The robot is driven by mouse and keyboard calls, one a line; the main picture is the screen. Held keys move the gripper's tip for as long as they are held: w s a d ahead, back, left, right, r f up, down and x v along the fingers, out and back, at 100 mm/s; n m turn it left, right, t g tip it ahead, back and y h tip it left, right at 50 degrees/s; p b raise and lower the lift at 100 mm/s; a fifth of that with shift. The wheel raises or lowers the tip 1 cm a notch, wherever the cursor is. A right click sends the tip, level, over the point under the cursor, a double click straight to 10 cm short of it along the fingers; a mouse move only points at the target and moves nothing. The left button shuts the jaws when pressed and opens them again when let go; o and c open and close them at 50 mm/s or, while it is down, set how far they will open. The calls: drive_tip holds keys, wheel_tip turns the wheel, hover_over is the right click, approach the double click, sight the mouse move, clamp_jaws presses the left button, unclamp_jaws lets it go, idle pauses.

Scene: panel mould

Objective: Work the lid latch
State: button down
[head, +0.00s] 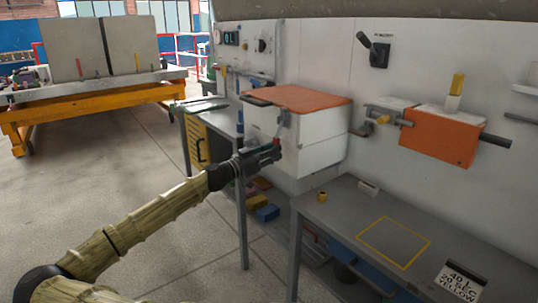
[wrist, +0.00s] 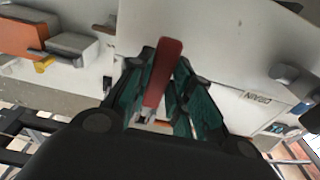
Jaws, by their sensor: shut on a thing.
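A white box (head: 300,155) with an orange lid (head: 298,97) stands on the bench against the wall. The lid lies closed on top, with a small grey latch fitting (head: 285,118) on the box's near face. My gripper (head: 272,151) is at that face, just below the fitting. In the wrist view a red lever (wrist: 163,72) stands between the green-padded fingers of my gripper (wrist: 158,85), which are shut on it. The lever's lower end is partly hidden by the fingers.
A lower grey table (head: 350,215) with a yellow outlined square and a small yellow part (head: 321,196) is at right. An orange wall unit (head: 440,135) with a dark bar sticks out above it. An orange-framed trolley (head: 95,92) stands far left. The floor at left is clear.

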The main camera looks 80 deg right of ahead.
drive_tip(key=c, duration=1.5)
unclamp_jaws()
drive_tip(key=shift+d, duration=0.1)
drive_tip(key=shift+o, duration=1.1)
drive_tip(key=shift+s, duration=0.15)
drive_tip(key=shift+w, duration=0.2)
drive_tip(key=v, duration=1.2)
